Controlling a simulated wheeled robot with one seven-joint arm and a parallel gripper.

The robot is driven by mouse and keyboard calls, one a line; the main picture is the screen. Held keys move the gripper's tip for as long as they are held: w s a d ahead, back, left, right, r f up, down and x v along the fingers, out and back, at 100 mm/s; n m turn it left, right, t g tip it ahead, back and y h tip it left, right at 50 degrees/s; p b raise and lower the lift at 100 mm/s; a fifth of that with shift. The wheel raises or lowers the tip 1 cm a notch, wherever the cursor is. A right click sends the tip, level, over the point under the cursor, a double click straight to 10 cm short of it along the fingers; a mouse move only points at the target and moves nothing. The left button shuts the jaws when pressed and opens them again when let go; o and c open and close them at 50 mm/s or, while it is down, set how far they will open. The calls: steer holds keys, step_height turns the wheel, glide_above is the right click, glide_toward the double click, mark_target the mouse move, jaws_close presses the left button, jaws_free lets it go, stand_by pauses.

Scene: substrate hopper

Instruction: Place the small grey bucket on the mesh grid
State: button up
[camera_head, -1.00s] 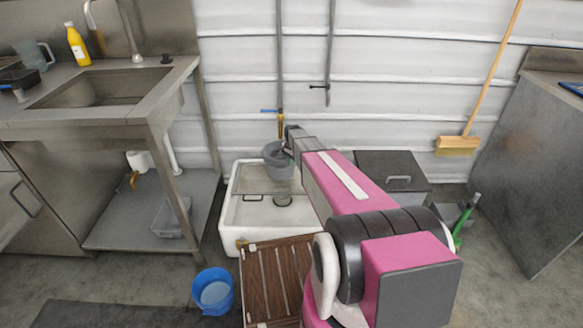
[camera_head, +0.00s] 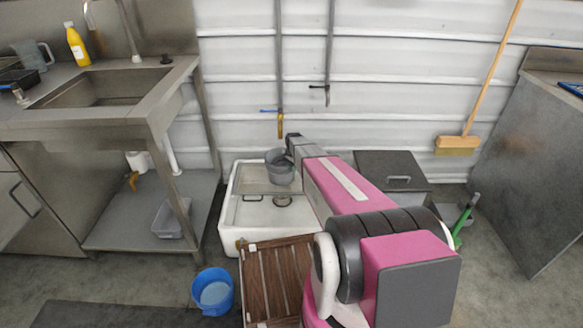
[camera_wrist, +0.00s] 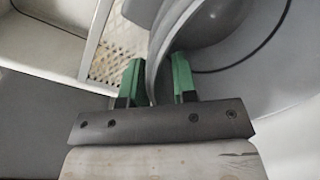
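The small grey bucket (camera_head: 280,172) hangs upright at the end of my arm, over the back part of the white floor sink. My gripper (camera_wrist: 158,75) has its green fingers on either side of the bucket's wall (camera_wrist: 205,75) near the rim and holds it there. The mesh grid (camera_head: 251,180) spans the back half of the sink; its perforated surface (camera_wrist: 122,42) shows beside the bucket in the wrist view. The bucket hides part of the grid. I cannot tell whether the bucket's base touches it.
The white sink (camera_head: 229,212) has an open front basin with a drain. A brown slatted rack (camera_head: 275,280) and a blue bucket (camera_head: 213,291) stand in front. A tap (camera_head: 280,124) hangs on the wall above. A dark lidded box (camera_head: 392,172) stands to the right.

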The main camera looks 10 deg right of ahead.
steer(key=shift+r, duration=0.15)
step_height(320, 180, up, 11)
steer(key=s+a+r+n, duration=0.1)
steer(key=s+r+n, duration=0.2)
steer(key=s, duration=0.8)
steer(key=s+a+r+n, duration=0.2)
steer(key=s+r+n, duration=0.1)
steer(key=s, duration=0.8)
steer(key=s+a+r+n, duration=0.1)
steer(key=s+r+n, duration=0.2)
steer(key=s, duration=0.9)
steer(key=shift+a+n+g+h, duration=0.3)
steer(key=shift+n+g, duration=0.1)
steer(key=shift+n, duration=0.7)
